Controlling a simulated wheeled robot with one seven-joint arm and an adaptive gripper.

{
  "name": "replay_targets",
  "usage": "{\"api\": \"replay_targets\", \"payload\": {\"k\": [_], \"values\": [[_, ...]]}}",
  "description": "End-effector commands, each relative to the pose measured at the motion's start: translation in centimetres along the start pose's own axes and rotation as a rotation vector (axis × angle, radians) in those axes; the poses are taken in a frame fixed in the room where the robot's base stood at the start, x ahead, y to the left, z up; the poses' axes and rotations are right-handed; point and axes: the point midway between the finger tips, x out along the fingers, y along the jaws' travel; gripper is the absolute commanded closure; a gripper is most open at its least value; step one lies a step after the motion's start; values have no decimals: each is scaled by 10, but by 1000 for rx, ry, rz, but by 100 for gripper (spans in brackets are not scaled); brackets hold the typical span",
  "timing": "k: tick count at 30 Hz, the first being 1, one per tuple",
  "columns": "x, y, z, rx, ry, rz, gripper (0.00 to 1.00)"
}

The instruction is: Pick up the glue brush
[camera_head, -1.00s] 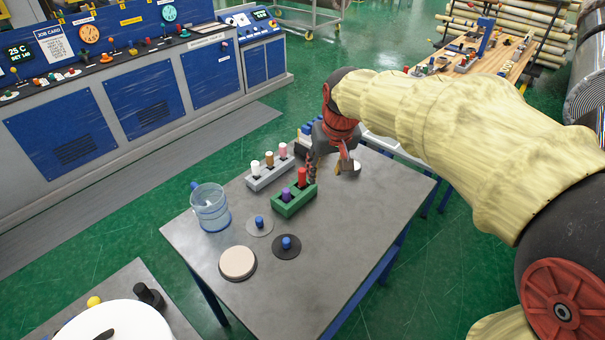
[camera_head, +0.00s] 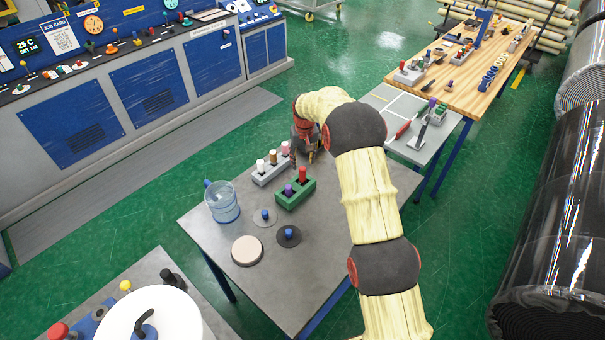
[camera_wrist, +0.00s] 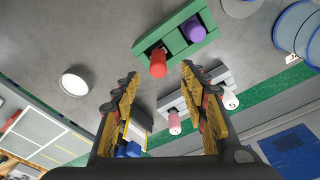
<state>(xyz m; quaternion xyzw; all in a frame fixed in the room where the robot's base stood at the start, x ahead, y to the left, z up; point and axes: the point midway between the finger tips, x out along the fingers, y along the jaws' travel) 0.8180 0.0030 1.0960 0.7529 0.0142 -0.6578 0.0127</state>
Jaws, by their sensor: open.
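I cannot tell for certain which item is the glue brush. A red-handled tool (camera_head: 403,130) and a dark upright tool with a purple top (camera_head: 424,125) are on the pale side table behind my arm. My gripper (camera_head: 308,152) is over the far end of the grey table, beyond the green block (camera_head: 283,202) and beside the grey block (camera_head: 262,181). In the wrist view, my gripper (camera_wrist: 158,72) is open, with its fingers wide apart and nothing held. The green block's red peg (camera_wrist: 158,62) shows between the fingertips.
The grey table (camera_head: 315,250) carries a clear jug (camera_head: 222,203), a pale disc (camera_head: 246,251) and two blue-knobbed discs (camera_head: 288,236). A white round item (camera_wrist: 75,82) and blue items (camera_wrist: 130,149) lie near my fingers. A wooden bench (camera_head: 462,75) stands behind the side table.

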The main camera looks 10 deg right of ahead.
Motion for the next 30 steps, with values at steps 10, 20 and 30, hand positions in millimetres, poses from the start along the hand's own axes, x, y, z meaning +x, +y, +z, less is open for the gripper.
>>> {"api": "replay_targets", "payload": {"k": [10,20,30], "values": [[38,0,-5,-1,-17,-1,56],[67,3,-6,-1,-17,-1,56],[99,4,-8,-1,-13,-1,56]]}}
